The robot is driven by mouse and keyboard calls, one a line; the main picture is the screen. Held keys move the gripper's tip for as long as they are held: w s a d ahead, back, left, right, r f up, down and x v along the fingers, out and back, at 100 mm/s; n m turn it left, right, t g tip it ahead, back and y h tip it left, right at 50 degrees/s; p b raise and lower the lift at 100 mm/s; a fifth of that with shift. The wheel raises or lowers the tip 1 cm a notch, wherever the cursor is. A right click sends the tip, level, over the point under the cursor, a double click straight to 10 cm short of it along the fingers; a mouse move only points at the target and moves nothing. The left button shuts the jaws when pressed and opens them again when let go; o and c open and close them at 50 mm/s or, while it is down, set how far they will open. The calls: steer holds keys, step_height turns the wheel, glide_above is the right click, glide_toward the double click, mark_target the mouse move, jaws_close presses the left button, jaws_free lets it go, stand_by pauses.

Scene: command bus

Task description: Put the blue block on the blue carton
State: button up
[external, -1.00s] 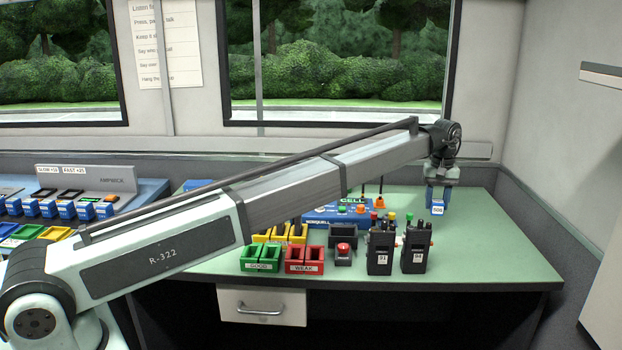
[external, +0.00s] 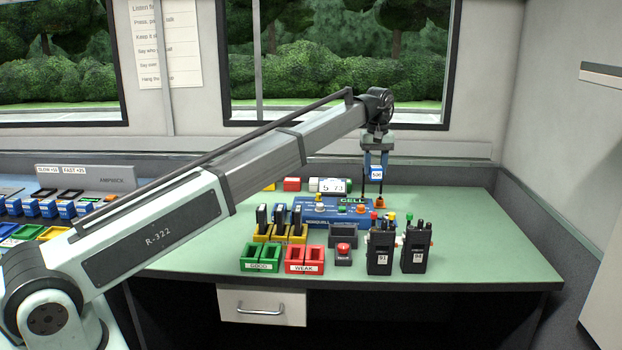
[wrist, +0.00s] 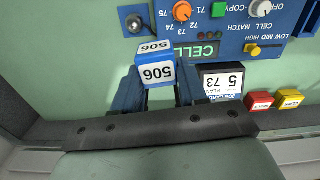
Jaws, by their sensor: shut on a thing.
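The blue block is small, with white faces marked 506, and hangs in my gripper in the external view (external: 376,172). It also shows between the fingers in the wrist view (wrist: 156,72). My gripper (external: 375,165) is shut on it, pointing down and holding it above the back of the table, behind the blue cell-match tester (external: 340,213). I cannot make out the blue carton in either current view; my arm covers the back left of the table. A red carton (external: 292,184) and a partly covered yellow carton (external: 269,187) stand at the back edge.
A black-and-white display box (external: 330,186) stands beside the red carton. The table's right side (external: 490,235) is clear.

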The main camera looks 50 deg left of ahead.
steer(key=s+a+r+n, duration=0.3)
steer(key=s+a, duration=1.1)
steer(key=a, duration=0.1)
steer(key=s+a+r+n, duration=0.3)
steer(key=s+a+r, duration=0.1)
steer(key=s+a, duration=1.1)
steer(key=s+a+n, duration=0.2)
steer(key=s+a, duration=0.5)
steer(key=s, duration=0.5)
steer(key=shift+s+f, duration=0.15)
steer(key=shift+f, duration=4.1)
steer(key=shift+f, duration=0.15)
steer(key=o, duration=1)
steer(key=shift+o, duration=0.2)
step_height(320, 180, up, 12)
steer(key=shift+r, duration=0.2)
